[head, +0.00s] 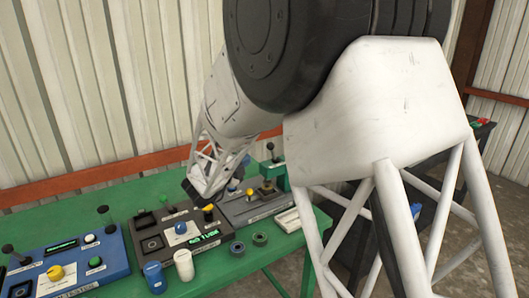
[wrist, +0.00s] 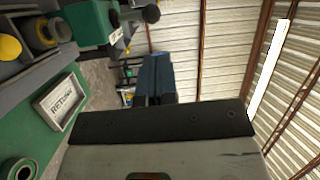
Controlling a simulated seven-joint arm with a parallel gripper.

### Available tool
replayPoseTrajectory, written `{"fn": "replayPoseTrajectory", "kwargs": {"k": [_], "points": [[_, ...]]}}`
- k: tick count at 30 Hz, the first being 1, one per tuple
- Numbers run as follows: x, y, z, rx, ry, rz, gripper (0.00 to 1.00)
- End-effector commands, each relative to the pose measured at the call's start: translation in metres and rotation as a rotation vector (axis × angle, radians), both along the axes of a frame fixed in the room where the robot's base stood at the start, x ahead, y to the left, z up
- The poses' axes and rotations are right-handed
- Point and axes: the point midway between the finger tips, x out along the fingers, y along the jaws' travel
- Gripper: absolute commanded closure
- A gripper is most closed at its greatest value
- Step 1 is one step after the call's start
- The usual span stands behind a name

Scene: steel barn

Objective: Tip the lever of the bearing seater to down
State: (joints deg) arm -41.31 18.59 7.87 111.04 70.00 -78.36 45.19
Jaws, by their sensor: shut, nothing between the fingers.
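A grey machine (head: 242,208) with a green upright block (head: 280,177) stands at the far right end of the green bench; it looks like the bearing seater, though its label is too small to read. A lever with a black ball knob (head: 270,147) rises from the block, knob up. In the sideways wrist view the block (wrist: 88,22) and knob (wrist: 151,13) show at the top. My gripper (head: 197,192) is shut and empty, over the bench left of the lever and apart from it. My arm hides part of its surroundings.
A blue cup (head: 155,277), a white cup (head: 184,265), rings (head: 260,239) and a labelled white tray (head: 288,221) lie in front. Green bench top is bare behind the panels.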

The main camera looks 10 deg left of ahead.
Motion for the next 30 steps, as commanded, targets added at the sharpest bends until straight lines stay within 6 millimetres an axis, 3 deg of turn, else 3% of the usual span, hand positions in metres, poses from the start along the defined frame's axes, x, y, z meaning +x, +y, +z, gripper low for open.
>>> {"fn": "replayPoseTrajectory", "kwargs": {"k": [3,9,30], "points": [[-0.009,0.019,-0.015,0.009,-0.042,-0.057,1.00],[-0.019,0.034,-0.028,0.017,-0.087,-0.118,1.00],[-0.014,0.031,-0.028,0.018,-0.094,-0.129,1.00]]}}
